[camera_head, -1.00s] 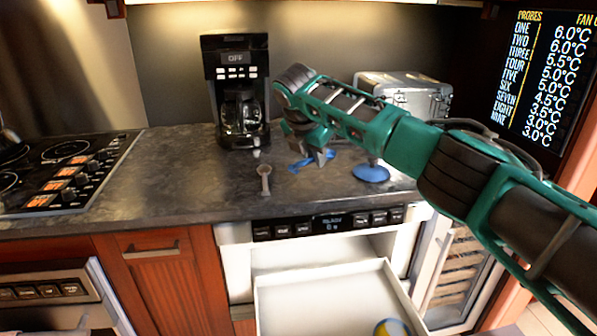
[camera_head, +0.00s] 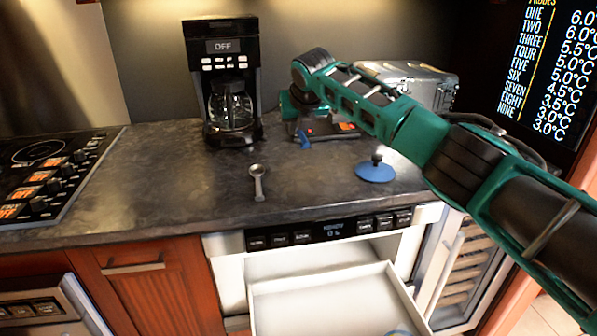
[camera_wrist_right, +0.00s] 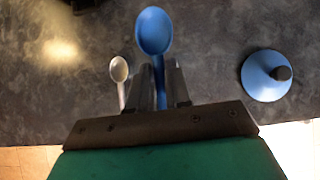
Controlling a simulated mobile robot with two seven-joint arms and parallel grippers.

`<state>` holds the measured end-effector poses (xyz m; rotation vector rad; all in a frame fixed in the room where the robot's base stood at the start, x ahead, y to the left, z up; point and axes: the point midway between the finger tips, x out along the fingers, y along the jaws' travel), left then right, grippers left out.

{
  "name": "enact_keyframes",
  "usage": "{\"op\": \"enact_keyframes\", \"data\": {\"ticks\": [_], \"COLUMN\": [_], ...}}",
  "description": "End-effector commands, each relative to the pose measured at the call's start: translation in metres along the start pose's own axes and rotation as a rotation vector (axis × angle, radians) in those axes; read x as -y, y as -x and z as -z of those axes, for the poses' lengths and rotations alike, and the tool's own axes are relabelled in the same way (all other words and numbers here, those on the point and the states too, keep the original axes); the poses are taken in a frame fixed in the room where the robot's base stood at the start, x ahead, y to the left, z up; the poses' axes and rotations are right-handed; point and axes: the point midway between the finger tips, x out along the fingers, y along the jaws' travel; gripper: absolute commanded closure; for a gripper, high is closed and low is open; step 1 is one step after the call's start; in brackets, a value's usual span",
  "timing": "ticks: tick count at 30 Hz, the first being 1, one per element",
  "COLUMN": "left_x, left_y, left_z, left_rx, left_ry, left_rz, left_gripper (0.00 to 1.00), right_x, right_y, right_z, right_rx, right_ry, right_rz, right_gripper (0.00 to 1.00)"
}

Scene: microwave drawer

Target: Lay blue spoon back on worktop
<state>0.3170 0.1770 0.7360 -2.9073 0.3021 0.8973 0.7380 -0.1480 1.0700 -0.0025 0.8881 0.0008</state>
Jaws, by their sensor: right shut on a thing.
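My right gripper (camera_head: 303,122) is over the back of the grey worktop (camera_head: 200,190), between the coffee maker and the toaster. It is shut on the handle of the blue spoon (camera_wrist_right: 154,32), whose bowl points away from the gripper in the right wrist view. In the head view only a small blue part of the spoon (camera_head: 304,139) shows below the hand, and the fingertips are mostly hidden. The spoon looks much bigger than the grey spoon in the wrist view and seems held above the worktop. My left gripper is not in view.
A grey measuring spoon (camera_head: 257,183) and a blue lid with a black knob (camera_head: 375,171) lie on the worktop. A coffee maker (camera_head: 222,80) and a toaster (camera_head: 412,82) stand behind. The microwave drawer (camera_head: 330,300) is open below. Bare worktop lies left of the grey spoon.

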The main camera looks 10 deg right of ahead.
Motion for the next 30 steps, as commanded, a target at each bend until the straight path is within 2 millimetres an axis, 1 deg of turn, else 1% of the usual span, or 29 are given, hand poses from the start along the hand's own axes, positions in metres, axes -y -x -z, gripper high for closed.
{"op": "enact_keyframes", "data": {"ticks": [1, 3, 6, 11, 13, 19, 23, 30], "left_x": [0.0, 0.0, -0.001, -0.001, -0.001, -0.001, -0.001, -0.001], "left_y": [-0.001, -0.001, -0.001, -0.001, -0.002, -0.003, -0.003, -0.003], "left_z": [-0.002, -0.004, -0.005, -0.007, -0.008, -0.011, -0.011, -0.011], "left_rx": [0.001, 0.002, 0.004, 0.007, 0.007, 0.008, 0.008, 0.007], "left_ry": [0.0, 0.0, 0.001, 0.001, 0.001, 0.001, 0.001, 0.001], "left_rz": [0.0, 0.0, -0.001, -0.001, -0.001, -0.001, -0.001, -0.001], "left_gripper": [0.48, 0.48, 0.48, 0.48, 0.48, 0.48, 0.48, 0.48], "right_x": [0.001, 0.001, 0.0, 0.0, 0.0, 0.0, 0.0, 0.0], "right_y": [-0.012, -0.024, -0.036, -0.045, -0.052, -0.079, -0.087, -0.087], "right_z": [0.01, 0.02, 0.029, 0.037, 0.042, 0.065, 0.071, 0.071], "right_rx": [-0.003, -0.003, -0.001, 0.0, -0.001, -0.002, 0.0, 0.001], "right_ry": [0.0, -0.001, -0.001, -0.001, -0.001, -0.001, -0.002, -0.002], "right_rz": [0.001, 0.002, 0.001, 0.001, 0.002, 0.002, 0.001, 0.001], "right_gripper": [1.0, 1.0, 1.0, 1.0, 1.0, 1.0, 1.0, 1.0]}}
